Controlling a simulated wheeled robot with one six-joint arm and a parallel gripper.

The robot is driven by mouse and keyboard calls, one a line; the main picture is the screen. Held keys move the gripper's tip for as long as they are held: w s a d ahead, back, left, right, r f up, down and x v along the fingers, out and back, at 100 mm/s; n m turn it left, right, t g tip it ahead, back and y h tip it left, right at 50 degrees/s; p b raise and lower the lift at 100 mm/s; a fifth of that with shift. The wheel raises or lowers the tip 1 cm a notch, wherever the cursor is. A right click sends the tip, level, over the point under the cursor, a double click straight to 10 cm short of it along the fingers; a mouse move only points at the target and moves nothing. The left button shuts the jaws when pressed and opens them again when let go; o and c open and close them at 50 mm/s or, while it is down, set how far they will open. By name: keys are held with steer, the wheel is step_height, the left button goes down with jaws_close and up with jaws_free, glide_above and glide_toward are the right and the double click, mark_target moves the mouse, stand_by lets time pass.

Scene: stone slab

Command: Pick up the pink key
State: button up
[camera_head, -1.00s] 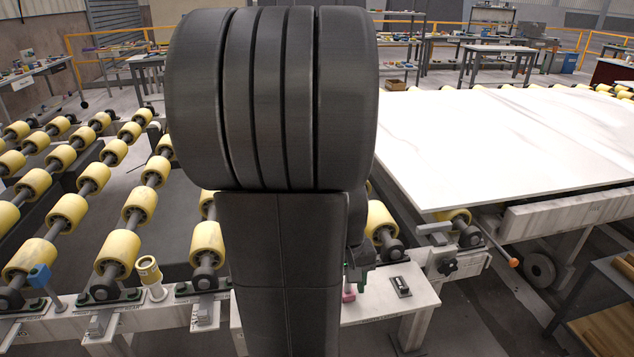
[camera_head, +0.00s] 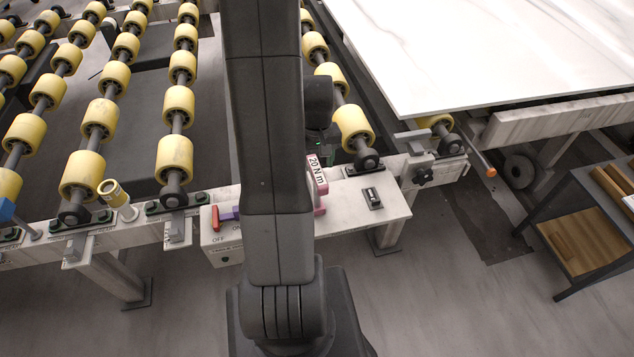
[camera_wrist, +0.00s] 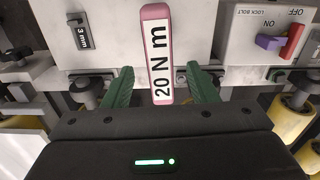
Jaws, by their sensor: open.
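The pink key (camera_wrist: 156,22) is a pink bar with a white "20 N m" label in the wrist view. It extends from the top edge down to between my gripper's green fingers. In the head view the pink key (camera_head: 320,197) stands at the white machine ledge (camera_head: 345,213), partly hidden by my arm. My gripper (camera_wrist: 162,83) is open, with one finger on each side of the key's lower end. In the head view my arm mostly covers the gripper.
A control box with a red switch (camera_wrist: 293,40) and purple piece (camera_wrist: 269,43) is close to the right finger in the wrist view. A "3 mm" block (camera_wrist: 80,32) sits on the left. Yellow rollers (camera_head: 175,155) and the white slab (camera_head: 480,50) lie beyond.

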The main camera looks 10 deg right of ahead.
mark_target(317, 170)
steer(key=shift+s+f+p, duration=0.1)
steer(key=shift+f+p, duration=0.55)
steer(key=shift+f, duration=2.2)
jaws_close()
